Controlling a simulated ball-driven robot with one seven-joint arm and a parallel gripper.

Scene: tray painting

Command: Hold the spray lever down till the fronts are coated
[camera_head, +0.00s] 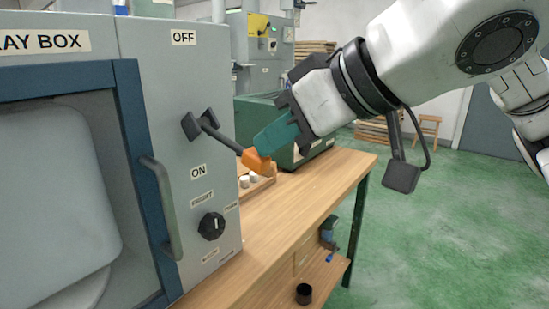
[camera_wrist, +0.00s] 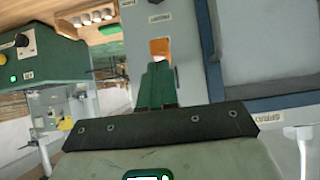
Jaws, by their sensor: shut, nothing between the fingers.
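The spray lever (camera_head: 225,138) is a dark rod on the grey spray box's side, with an orange knob (camera_head: 256,162) at its end. It slopes down toward the right, between the OFF and ON labels. My gripper (camera_head: 262,143) has its teal fingers shut, with the tips at the top of the knob; they seem to touch it. In the wrist view the orange knob (camera_wrist: 160,46) shows just beyond the closed fingertips (camera_wrist: 158,66). Behind the box's blue-framed door (camera_head: 128,150) is a pale grey rounded panel (camera_head: 60,180); I cannot tell any coating on it.
A black dial (camera_head: 211,226) sits below the lever, and a door handle (camera_head: 163,205) stands out to its left. A wooden bench (camera_head: 310,195) runs beside the box, with a wooden tray holding small white pieces (camera_head: 245,181) and a green machine behind. Green floor is open at right.

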